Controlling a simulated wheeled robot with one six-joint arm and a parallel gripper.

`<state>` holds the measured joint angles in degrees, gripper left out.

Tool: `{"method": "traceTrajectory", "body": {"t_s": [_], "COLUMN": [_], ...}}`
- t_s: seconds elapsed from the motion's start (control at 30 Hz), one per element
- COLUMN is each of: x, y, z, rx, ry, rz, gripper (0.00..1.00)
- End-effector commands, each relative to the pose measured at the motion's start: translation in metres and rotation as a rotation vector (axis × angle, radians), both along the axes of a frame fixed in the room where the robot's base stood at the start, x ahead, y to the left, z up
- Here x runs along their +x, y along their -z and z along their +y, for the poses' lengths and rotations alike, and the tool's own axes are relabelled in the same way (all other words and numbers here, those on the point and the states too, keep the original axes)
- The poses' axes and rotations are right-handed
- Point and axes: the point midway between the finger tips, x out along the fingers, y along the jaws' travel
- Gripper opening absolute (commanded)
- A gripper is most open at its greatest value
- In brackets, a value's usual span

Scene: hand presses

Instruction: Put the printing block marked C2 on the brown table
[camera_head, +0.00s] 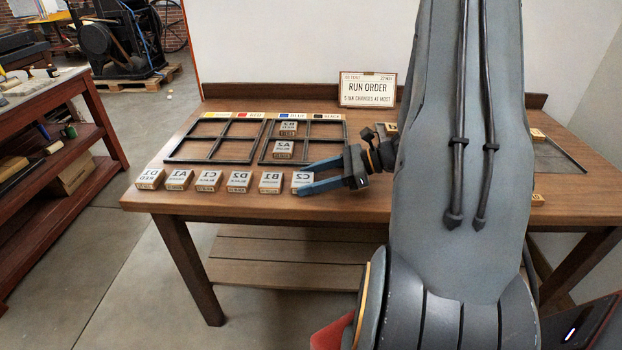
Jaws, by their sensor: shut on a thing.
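The printing block marked C2 (301,178) is at the right end of a front row of blocks on the brown table (230,205). My gripper (306,179) reaches in from the right. Its two blue fingers are shut on the C2 block, one on its far side and one on its near side. The block looks level, with its mark facing up. I cannot tell whether its underside touches the table top. The fingers hide part of it.
Blocks D1 (150,179), A1 (179,179), C1 (208,180), D2 (239,182) and B1 (271,182) stand left of C2. Behind are two black frames (214,161); the right one holds blocks B2 (288,128) and A2 (284,149). A run order sign (367,90) stands behind. My arm hides the table's middle right.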

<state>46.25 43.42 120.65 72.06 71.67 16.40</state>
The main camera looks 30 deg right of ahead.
Motion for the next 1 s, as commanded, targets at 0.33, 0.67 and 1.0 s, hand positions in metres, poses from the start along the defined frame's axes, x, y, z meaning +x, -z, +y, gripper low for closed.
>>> {"method": "traceTrajectory", "body": {"t_s": [0.33, 0.67, 1.0], "x": [0.000, -0.006, -0.042], "y": [0.003, -0.006, -0.032], "z": [0.000, -0.011, -0.064], "rx": [0.000, 0.000, -0.001], "ry": [0.000, 0.005, 0.003], "rz": [0.000, -0.002, -0.002], "gripper": [0.73, 0.73, 0.73]}}
